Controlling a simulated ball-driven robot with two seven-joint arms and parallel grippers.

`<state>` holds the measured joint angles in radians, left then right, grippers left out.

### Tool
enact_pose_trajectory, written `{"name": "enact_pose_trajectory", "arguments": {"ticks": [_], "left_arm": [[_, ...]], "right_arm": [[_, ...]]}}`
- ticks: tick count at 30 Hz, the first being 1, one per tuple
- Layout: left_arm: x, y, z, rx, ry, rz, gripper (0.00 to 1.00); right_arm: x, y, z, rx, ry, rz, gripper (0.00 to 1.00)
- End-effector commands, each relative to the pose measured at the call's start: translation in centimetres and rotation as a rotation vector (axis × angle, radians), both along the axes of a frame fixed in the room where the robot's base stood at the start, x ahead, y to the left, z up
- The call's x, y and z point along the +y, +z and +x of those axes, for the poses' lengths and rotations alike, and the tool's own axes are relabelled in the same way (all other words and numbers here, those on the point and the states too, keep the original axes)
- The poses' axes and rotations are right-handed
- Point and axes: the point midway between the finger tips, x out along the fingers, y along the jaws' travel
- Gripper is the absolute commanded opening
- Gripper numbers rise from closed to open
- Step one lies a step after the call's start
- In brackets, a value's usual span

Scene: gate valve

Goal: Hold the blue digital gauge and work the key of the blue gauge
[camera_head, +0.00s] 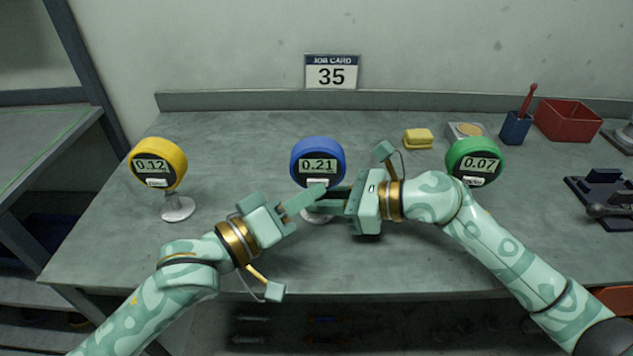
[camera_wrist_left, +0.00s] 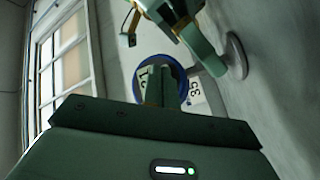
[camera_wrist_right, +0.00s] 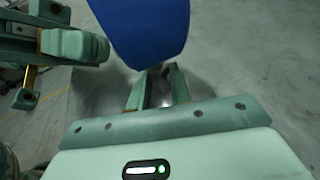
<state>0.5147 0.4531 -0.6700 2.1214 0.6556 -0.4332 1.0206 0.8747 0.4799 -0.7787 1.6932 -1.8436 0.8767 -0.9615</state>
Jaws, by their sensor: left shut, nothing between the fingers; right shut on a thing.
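The blue digital gauge (camera_head: 318,150) stands upright near the middle of the bench and reads 0.21. My right gripper (camera_head: 322,198) is shut around the gauge's stem, just below the blue head. In the right wrist view the blue head (camera_wrist_right: 140,28) rises above the right fingers (camera_wrist_right: 158,88). My left gripper (camera_head: 312,190) is shut and empty, its tips close to the lower front of the gauge. In the left wrist view its fingers (camera_wrist_left: 162,92) cover part of the blue gauge's face (camera_wrist_left: 150,72). The key is hidden behind the left fingertips, and I cannot tell whether they touch it.
A yellow gauge (camera_head: 158,150) reading 0.12 stands at left. A green gauge (camera_head: 474,150) reading 0.07 stands at right behind my right arm. A job card (camera_head: 331,74) shows 35. A yellow sponge (camera_head: 417,138), blue holder (camera_head: 515,128) and red bin (camera_head: 567,120) sit at the back right.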

Motion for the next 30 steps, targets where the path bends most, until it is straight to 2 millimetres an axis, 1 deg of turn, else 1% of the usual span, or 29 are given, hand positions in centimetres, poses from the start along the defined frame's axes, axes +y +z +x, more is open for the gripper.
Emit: {"name": "enact_pose_trajectory", "arguments": {"ticks": [7,16,27,30], "left_arm": [[0.0,0.0,0.3,0.000,0.000,0.000,0.00],[0.0,0.0,0.2,0.001,0.001,0.001,0.00],[0.1,0.0,-1.3,0.001,0.000,-0.001,0.00],[0.1,0.0,-1.3,0.000,0.000,0.000,0.00]], "right_arm": [[0.0,0.0,0.0,0.001,0.002,0.000,0.08],[0.1,0.0,-0.1,0.001,0.002,0.000,0.08],[0.0,0.0,0.0,0.001,0.002,0.000,0.08],[0.0,0.0,0.0,0.001,0.002,0.000,0.08]]}}
